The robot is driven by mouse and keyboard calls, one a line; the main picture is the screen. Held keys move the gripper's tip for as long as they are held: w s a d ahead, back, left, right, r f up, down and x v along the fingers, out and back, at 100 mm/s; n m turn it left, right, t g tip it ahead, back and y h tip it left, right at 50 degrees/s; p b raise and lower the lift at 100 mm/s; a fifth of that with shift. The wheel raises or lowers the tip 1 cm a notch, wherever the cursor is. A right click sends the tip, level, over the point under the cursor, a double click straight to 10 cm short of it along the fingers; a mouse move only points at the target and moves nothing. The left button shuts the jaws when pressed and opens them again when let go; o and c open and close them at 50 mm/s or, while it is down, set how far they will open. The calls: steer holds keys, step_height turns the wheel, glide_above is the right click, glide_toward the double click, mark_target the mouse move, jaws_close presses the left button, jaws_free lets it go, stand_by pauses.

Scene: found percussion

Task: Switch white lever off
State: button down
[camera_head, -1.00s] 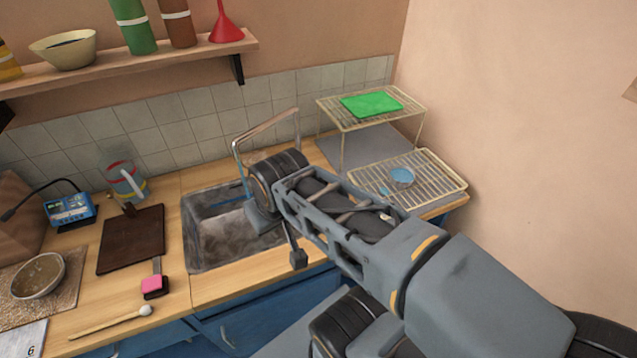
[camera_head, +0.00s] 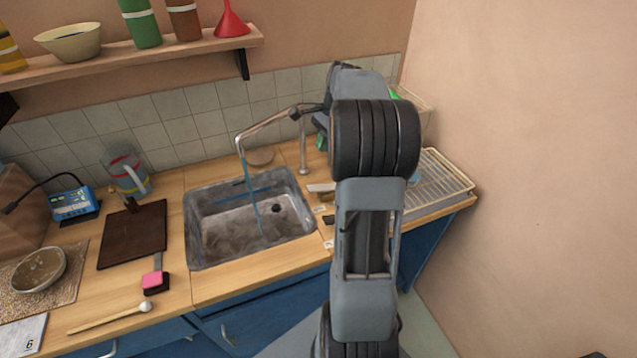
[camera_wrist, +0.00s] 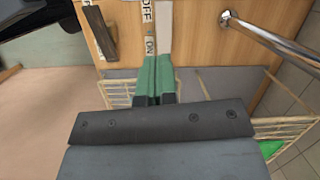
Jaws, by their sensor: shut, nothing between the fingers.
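The white lever (camera_wrist: 165,24) shows in the wrist view as a pale strip beside labels reading OFF and ON. In the head view, the white lever (camera_head: 321,187) lies on the counter right of the sink. My gripper (camera_wrist: 155,60) has green fingers, shut together and empty. In the wrist view, its tips are at the ON end of the strip; I cannot tell whether they touch it. In the head view, my arm hides most of the gripper.
A dark brown lever (camera_wrist: 97,34) lies left of the labels. The metal tap (camera_head: 303,150) stands close by, behind the sink (camera_head: 215,225). A wire rack (camera_head: 450,180) is at the right, partly behind my arm. A brown board (camera_head: 133,232) lies left of the sink.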

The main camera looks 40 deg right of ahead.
mark_target(316, 187)
steer(key=d+m, duration=0.1)
steer(key=d+f, duration=0.1)
steer(key=d, duration=0.1)
steer(key=shift+f+m, duration=0.15)
steer(key=shift+m, duration=0.25)
steer(key=x, duration=0.4)
steer(key=p+x, duration=0.1)
steer(key=x, duration=0.9)
steer(key=shift+a, duration=0.3)
